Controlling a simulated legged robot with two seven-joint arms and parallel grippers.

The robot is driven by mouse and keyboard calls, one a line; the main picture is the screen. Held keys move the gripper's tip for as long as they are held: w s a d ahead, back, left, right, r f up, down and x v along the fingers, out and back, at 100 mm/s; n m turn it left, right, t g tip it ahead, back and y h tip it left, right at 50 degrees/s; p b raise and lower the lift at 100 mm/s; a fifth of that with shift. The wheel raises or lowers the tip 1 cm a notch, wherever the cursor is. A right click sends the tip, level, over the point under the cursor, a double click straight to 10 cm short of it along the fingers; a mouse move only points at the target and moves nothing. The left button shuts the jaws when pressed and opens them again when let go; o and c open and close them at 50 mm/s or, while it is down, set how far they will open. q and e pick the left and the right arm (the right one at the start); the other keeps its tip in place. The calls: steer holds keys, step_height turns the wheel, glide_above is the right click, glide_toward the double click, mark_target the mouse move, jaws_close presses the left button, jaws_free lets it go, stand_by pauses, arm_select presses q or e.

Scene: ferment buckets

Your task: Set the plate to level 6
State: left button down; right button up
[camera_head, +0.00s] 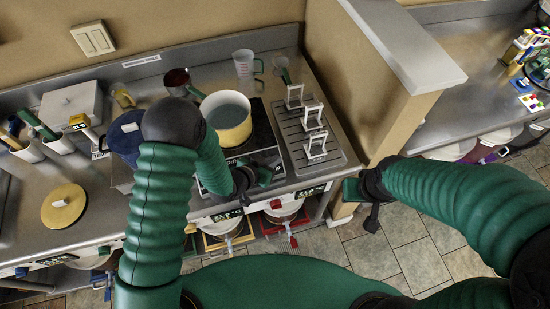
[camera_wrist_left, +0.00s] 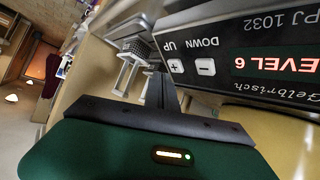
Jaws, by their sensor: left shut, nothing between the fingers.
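The hot plate (camera_head: 264,140) sits on the counter with a black top, under a yellow pot (camera_head: 228,120) of pale liquid. In the left wrist view its front panel (camera_wrist_left: 240,55) appears upside down, with a plus button (camera_wrist_left: 175,65) marked UP and a minus button (camera_wrist_left: 205,67) marked DOWN. The red display (camera_wrist_left: 275,64) reads LEVEL 6. My left gripper (camera_head: 250,178) is at the plate's front edge, shut and empty. Its dark fingers (camera_wrist_left: 162,90) lie close to the plus button; contact cannot be told. My right gripper (camera_head: 364,193) hangs away from the plate, right of the counter.
A metal tray (camera_head: 333,160) with several white stands is right of the plate. Buckets (camera_head: 285,212) stand below the counter. A partition wall (camera_head: 392,110) rises at right.

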arm_select(q)
steer(key=r+p, duration=0.1)
steer(key=s+r, duration=0.1)
steer(key=s+r+p, duration=0.1)
steer(key=r, duration=0.1)
steer(key=shift+s+d+r+p, duration=0.1)
steer(key=shift+d+p, duration=0.25)
steer(key=a+y+b, duration=0.1)
steer(key=a, duration=0.2)
steer(key=a+n+y+b, duration=0.1)
steer(key=a+b, duration=0.1)
steer(key=a+g+y+b, duration=0.1)
steer(key=a+y+b, duration=0.1)
steer(key=a, duration=0.1)
steer(key=shift+a+f, duration=0.35)
steer(key=shift+f, duration=0.05)
steer(key=s+a+r+n+g+y+b, duration=0.1)
steer(key=s+a+n+g+b, duration=0.1)
steer(key=s+a, duration=0.3)
steer(key=s+a+r+n+g+y+b, duration=0.1)
steer(key=s+a, duration=0.4)
steer(key=s, duration=0.5)
steer(key=n+g+y+b, duration=0.1)
steer(key=g+b, duration=0.1)
steer(key=shift+s+a+r+n+b, duration=0.15)
steer(key=shift+r+n+b, duration=0.05)
steer(key=shift+n+b, duration=0.1)
steer(key=shift+s, duration=0.1)
